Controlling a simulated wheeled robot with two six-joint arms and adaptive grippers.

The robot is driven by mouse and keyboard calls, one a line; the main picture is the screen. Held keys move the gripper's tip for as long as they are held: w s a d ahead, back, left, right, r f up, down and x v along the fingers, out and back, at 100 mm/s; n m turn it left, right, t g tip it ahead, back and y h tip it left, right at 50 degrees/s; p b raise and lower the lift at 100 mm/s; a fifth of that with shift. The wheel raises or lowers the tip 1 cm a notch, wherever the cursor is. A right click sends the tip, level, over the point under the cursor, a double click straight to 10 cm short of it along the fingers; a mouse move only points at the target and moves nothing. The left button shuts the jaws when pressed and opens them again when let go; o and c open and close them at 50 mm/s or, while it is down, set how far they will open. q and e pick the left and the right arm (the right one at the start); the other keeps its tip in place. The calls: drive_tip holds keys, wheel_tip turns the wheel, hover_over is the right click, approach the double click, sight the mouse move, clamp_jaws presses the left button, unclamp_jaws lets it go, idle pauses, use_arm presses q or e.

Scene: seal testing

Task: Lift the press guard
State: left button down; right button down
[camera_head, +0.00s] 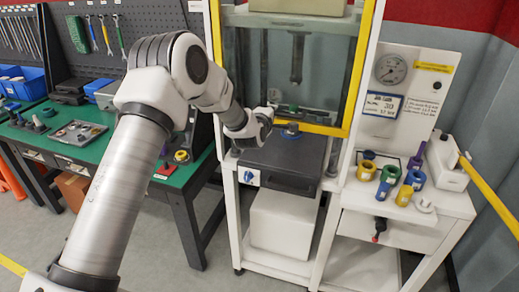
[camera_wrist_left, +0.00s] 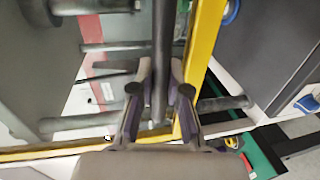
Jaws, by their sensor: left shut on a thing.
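The press guard (camera_head: 340,95) is a clear panel in a yellow frame on the front of the white press cabinet. Its lower yellow edge is just above a dark grey block (camera_head: 283,160). The press ram (camera_head: 297,58) shows behind the panel. My left gripper (camera_head: 268,114) is at the lower left part of the guard, its fingers partly hidden by my wrist. In the left wrist view, the fingers (camera_wrist_left: 160,80) are shut on a dark bar (camera_wrist_left: 162,40), the guard handle, beside the yellow frame (camera_wrist_left: 205,50). My right gripper is out of view.
A white side table (camera_head: 430,205) at the right holds several coloured rings, below a gauge (camera_head: 391,69). A green-topped workbench (camera_head: 90,145) with tools and blue bins stands at the left. A yellow bar (camera_head: 492,190) slants in at the right.

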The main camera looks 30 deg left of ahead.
use_arm(q)
drive_tip(key=p, duration=0.1)
approach(277, 75)
drive_tip(key=x, duration=0.5)
drive_tip(key=shift+w, duration=0.1)
drive_tip(key=c, duration=1.1)
unclamp_jaws()
drive_tip(key=shift+c, duration=0.2)
drive_tip(key=v, duration=1.2)
drive_tip(key=shift+w, duration=0.1)
drive_tip(key=shift+r, duration=0.1)
